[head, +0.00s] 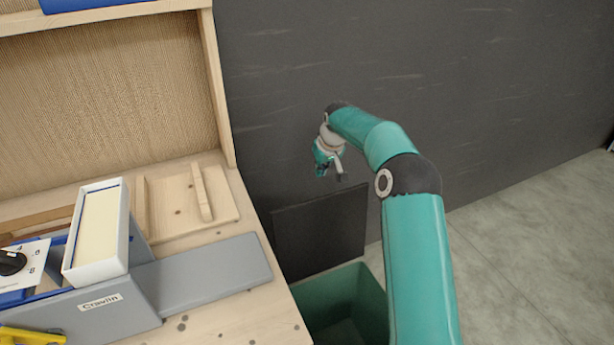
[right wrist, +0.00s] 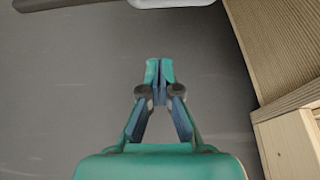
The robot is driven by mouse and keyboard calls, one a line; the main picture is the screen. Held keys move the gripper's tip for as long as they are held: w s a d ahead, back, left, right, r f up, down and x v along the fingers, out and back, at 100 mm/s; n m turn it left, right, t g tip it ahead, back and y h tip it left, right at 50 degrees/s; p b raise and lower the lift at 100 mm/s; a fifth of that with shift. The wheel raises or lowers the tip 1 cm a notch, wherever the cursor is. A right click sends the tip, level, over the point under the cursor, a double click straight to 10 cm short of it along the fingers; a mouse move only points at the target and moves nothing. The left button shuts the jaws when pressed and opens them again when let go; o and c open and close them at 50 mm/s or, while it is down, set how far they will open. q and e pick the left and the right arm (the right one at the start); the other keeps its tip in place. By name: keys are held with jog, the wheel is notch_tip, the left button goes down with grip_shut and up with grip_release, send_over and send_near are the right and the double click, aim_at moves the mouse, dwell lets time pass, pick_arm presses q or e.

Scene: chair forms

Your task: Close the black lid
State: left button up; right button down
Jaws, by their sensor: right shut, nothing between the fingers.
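The black lid (head: 320,232) stands open and upright at the back of the green bin (head: 345,295), against the dark wall. My right gripper (head: 328,172) is above the lid's upper edge and looks apart from it, near the wall. In the right wrist view my right gripper (right wrist: 160,68) has its fingertips together with nothing between them. A dark strip at the top left of that view is cut off, and I cannot tell whether it is the lid. My left gripper is not in view.
A wooden workbench (head: 235,320) is left of the bin. On it are a grey long-armed box (head: 205,275), a white box with a cream block (head: 98,228) and a wooden board (head: 185,205). The dark wall (head: 480,90) is behind; grey floor (head: 535,245) is clear at right.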

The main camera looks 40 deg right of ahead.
jog(key=w+a+p+x, duration=0.1)
jog(key=x, duration=0.9)
jog(key=shift+s+a+r, duration=0.1)
jog(key=shift+s+a, duration=0.15)
jog(key=shift+s, duration=0.4)
jog(key=shift+s+a+r, duration=0.1)
jog(key=shift+s+a, duration=0.15)
jog(key=shift+s, duration=0.4)
jog(key=shift+s+a, duration=0.3)
jog(key=shift+s, duration=0.4)
